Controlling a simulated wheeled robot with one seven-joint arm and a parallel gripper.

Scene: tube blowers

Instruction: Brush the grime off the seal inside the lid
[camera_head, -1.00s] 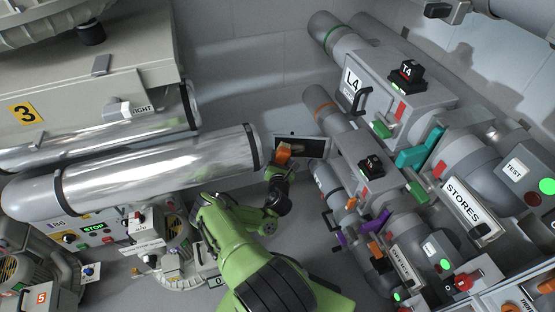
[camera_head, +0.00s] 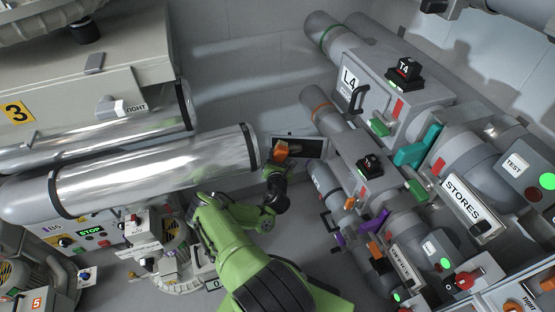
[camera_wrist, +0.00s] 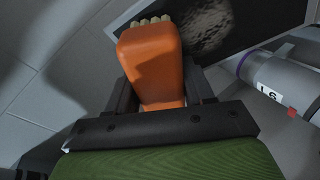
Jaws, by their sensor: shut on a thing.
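My gripper (camera_head: 275,169) is shut on an orange brush (camera_head: 282,150). In the wrist view the brush (camera_wrist: 152,62) fills the middle between the dark fingers (camera_wrist: 160,100), with its pale bristles pointing away from me. The lid (camera_head: 312,147) is an open rectangular panel with a light frame and a dark inside face. In the wrist view the dark inside of the lid (camera_wrist: 250,28) lies just beyond the brush. A grey, mottled patch of grime (camera_wrist: 203,30) shows there, right of the bristles. I cannot tell whether the bristles touch the lid.
Large silver pipes (camera_head: 160,165) lie to the left of my arm. A tube marked L6 (camera_wrist: 280,80) is close right of the lid.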

